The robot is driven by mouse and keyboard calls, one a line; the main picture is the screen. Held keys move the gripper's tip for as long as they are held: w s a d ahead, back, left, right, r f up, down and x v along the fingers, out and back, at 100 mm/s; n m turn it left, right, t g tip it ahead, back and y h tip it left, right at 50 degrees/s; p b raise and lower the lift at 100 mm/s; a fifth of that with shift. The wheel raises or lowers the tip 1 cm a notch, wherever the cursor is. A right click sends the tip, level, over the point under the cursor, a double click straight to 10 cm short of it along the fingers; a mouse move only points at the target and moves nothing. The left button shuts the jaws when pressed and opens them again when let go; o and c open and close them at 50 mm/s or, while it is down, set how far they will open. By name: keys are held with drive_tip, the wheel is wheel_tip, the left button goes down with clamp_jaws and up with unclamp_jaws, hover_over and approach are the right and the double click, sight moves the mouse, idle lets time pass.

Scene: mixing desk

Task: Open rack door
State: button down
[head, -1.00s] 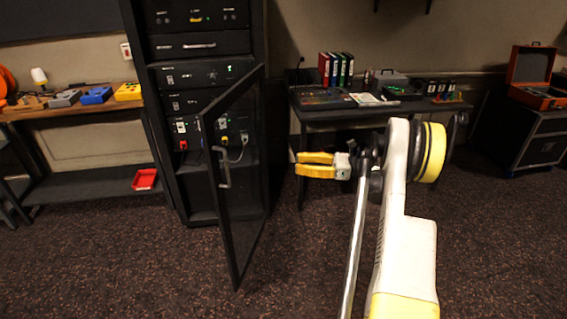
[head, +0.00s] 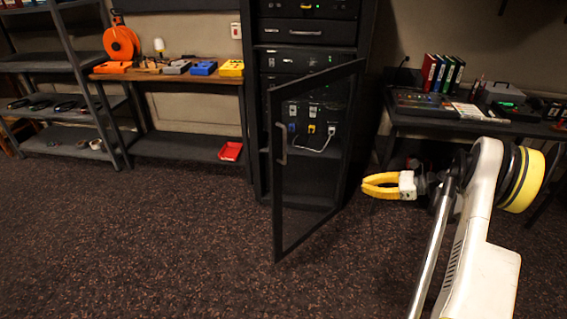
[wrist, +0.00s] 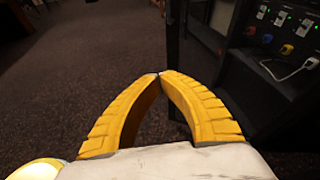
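The rack door (head: 276,205) is a black-framed clear panel on the tall black rack (head: 378,60). My gripper (head: 364,185) is to the right of the door in the head view, apart from the handle. In the wrist view, my gripper's yellow fingertips (wrist: 160,74) meet with nothing between them. A dark upright (wrist: 173,40) shows just beyond them; I cannot tell whether it is door or rack frame.
Sockets and a white cable (head: 314,143) show inside the rack. A workbench (head: 165,76) with tools and a shelf unit (head: 50,65) stand left. A desk (head: 470,122) stands right, behind my arm. The carpet (head: 130,240) at front left is clear.

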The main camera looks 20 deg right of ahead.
drive_tip(key=w+a+f+n+g+h, duration=0.2)
drive_tip(key=w+a+f+g, duration=0.1)
drive_tip(key=a+f, duration=0.3)
drive_tip(key=n+t+h+p, duration=0.4)
drive_tip(key=n+t+h, duration=0.4)
drive_tip(key=n+h, duration=1.85)
approach(274, 161)
wheel_tip(274, 161, up, 4)
drive_tip(key=a+n+y, duration=0.2)
drive_tip(key=n+y, duration=0.4)
drive_tip(key=w+d+b, duration=0.1)
drive_tip(key=d, duration=0.1)
drive_tip(key=w+d+b, duration=0.2)
drive_tip(key=d, duration=0.1)
drive_tip(key=w+d+b, duration=0.1)
drive_tip(key=d, duration=0.1)
drive_tip(key=shift+w+d+f+b, duration=0.2)
drive_tip(key=shift+w+f+b, duration=0.05)
drive_tip(key=shift+w+b, duration=0.15)
drive_tip(key=shift+s+d+r, duration=0.1)
drive_tip(key=shift+s+d, duration=0.2)
drive_tip(key=shift+s, duration=0.1)
